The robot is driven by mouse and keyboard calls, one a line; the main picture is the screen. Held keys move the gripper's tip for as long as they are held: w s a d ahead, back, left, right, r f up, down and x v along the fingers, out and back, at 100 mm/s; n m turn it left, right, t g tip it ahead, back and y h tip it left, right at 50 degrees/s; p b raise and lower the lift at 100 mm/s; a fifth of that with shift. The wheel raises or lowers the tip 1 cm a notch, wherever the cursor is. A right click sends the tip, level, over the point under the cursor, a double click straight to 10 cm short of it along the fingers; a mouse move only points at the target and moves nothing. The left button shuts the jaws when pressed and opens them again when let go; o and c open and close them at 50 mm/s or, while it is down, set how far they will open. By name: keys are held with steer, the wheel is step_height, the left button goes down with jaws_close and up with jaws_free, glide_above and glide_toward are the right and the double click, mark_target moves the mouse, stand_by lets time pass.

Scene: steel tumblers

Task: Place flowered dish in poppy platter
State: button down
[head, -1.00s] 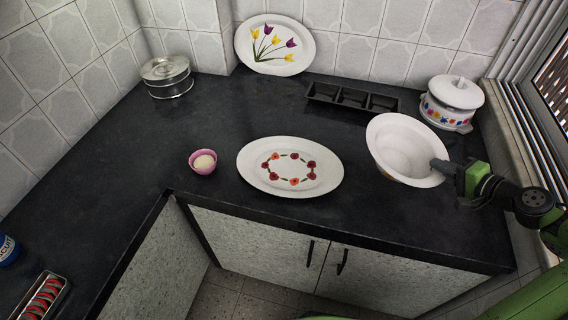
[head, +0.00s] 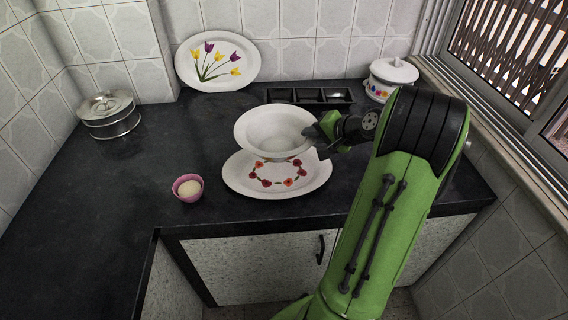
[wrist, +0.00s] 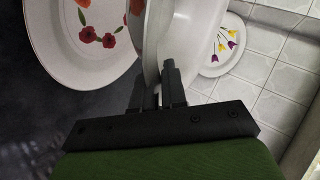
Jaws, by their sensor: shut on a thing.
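The flowered dish is a deep white bowl (head: 262,128) with a wide rim, and it also shows in the wrist view (wrist: 195,30). My gripper (head: 318,138) is shut on its right rim in the head view; in the wrist view the fingers (wrist: 160,85) pinch the rim. The poppy platter (head: 236,185) is a white oval with a ring of red and orange poppies; it also shows in the wrist view (wrist: 60,45). The bowl is over the platter's back part and hides some of it. I cannot tell whether its base touches the platter.
A pink bowl (head: 186,192) with pale contents stands left of the platter. Behind are a black divided tray (head: 310,97), a lidded white pot (head: 390,78) and a tulip platter (head: 217,62) leaning on the wall. A steel container (head: 108,115) stands far left.

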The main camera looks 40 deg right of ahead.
step_height(320, 180, down, 9)
steer(key=b, duration=0.3)
steer(key=shift+w, duration=0.1)
steer(key=shift+f, duration=0.15)
steer(key=c, duration=1.2)
jaws_free()
